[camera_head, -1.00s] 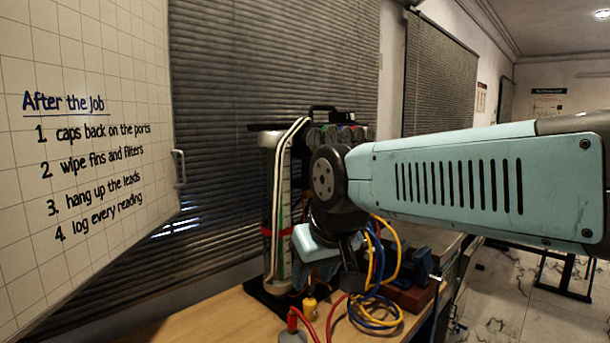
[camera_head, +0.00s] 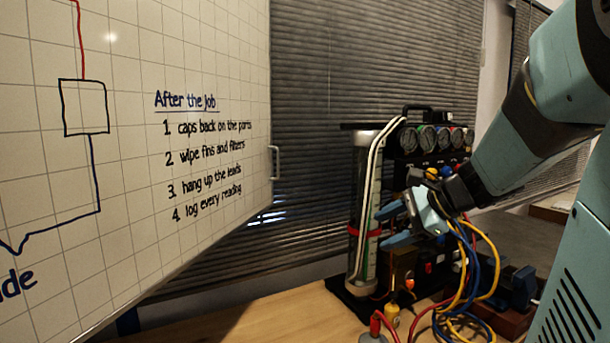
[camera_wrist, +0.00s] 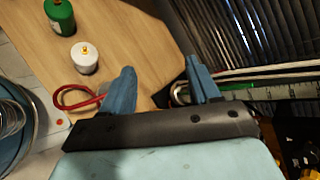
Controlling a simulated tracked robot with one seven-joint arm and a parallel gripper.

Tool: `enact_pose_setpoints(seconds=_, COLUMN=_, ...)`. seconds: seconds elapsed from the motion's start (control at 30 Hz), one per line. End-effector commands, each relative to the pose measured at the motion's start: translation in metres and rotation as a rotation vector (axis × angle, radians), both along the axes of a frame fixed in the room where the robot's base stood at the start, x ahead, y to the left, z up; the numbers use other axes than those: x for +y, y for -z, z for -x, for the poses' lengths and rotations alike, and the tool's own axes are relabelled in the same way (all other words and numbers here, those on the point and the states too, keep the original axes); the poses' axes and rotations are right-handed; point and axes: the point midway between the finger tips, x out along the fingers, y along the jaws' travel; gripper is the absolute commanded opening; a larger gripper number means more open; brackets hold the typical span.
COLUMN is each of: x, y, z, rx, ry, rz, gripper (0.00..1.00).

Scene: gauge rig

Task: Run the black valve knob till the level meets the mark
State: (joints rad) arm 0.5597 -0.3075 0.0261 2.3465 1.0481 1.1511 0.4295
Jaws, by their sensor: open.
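The clear level column (camera_head: 366,180) stands on the bench in the head view, with a red ring (camera_head: 352,231) around its lower half. A green strip runs along it; I cannot make out the liquid level. The column also shows at the right of the wrist view (camera_wrist: 275,91), lying across the picture. My gripper (camera_head: 385,228) is open, its blue fingers pointing left in front of the column. In the wrist view my gripper (camera_wrist: 160,72) is empty, with bench and a red lead behind the fingers. I cannot pick out the black valve knob; my gripper and the leads hide part of the rig.
A row of gauges (camera_head: 427,138) tops the rig. Yellow, blue and red leads (camera_head: 470,290) hang and loop at its right. A green canister (camera_wrist: 60,17) and a white canister (camera_wrist: 85,58) show in the wrist view. A whiteboard (camera_head: 130,240) fills the left.

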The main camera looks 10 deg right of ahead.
Motion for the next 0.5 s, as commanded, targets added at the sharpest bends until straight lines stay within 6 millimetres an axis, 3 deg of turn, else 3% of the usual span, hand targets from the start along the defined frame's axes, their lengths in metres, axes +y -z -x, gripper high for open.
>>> enact_pose_setpoints(seconds=0.1, x=-0.047, y=-0.014, z=-0.034, rx=0.005, ry=0.206, rz=-0.25, gripper=0.61)
enact_pose_setpoints(seconds=0.2, x=-0.092, y=-0.027, z=-0.055, rx=-0.013, ry=0.36, rz=-0.452, gripper=0.61)
enact_pose_setpoints(seconds=0.4, x=-0.178, y=-0.045, z=-0.075, rx=-0.081, ry=0.582, rz=-0.766, gripper=0.61)
enact_pose_setpoints(seconds=0.5, x=-0.206, y=-0.05, z=-0.077, rx=-0.111, ry=0.641, rz=-0.858, gripper=0.61)
